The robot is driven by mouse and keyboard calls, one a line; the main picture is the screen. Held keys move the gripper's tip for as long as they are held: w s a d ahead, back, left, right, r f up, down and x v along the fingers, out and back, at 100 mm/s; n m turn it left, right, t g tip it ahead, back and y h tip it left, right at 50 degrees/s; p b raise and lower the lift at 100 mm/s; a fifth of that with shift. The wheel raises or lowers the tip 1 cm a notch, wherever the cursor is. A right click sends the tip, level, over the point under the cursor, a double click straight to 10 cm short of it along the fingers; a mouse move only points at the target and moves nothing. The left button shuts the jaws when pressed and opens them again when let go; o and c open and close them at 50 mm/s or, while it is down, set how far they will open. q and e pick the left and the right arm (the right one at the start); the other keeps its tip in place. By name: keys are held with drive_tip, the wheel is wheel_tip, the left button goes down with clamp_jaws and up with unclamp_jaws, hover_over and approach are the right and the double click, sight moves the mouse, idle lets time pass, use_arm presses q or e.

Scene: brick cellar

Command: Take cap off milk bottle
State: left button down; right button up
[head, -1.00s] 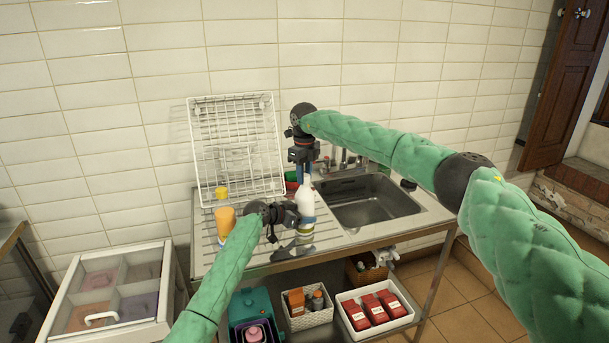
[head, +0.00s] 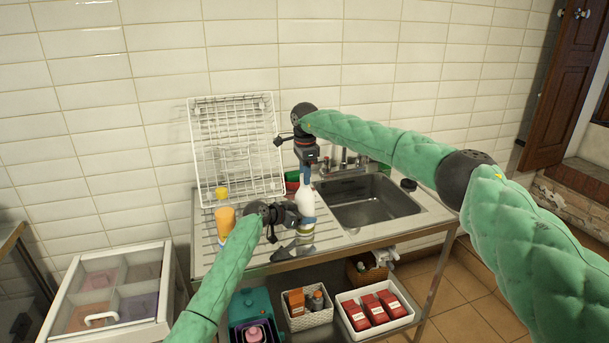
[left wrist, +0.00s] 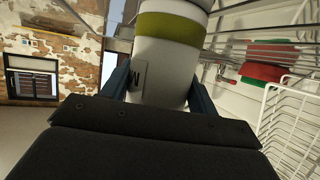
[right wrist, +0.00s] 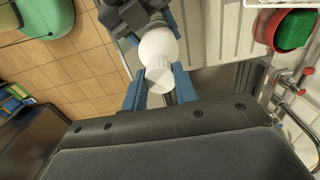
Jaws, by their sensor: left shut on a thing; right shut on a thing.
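The white milk bottle (head: 306,205), with a coloured band low on its body, is upright on the ridged drainboard beside the sink. My left gripper (head: 298,215) comes from the left and is shut around the bottle's body. In the left wrist view the white bottle (left wrist: 165,65), with an olive-green band, sits between the blue fingers. My right gripper (head: 305,179) points down from above. In the right wrist view its blue fingers are shut on the ribbed white cap (right wrist: 163,76), directly over the bottle. Whether the cap is loose from the neck cannot be told.
The steel sink basin (head: 372,203) is right of the bottle, with a tap behind it. A yellow-orange bottle (head: 225,220) stands left of my left gripper. A white wire rack (head: 236,150) leans on the tiled wall. Below are a white basket of red packs (head: 372,309) and other containers.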

drive_tip(key=shift+o, duration=0.2)
drive_tip(key=shift+r, duration=0.35)
drive_tip(key=shift+r, duration=0.7)
drive_tip(key=shift+r, duration=0.15)
drive_tip(key=shift+r, duration=1.9)
use_arm(q)
drive_tip(key=shift+c, duration=1.6)
unclamp_jaws()
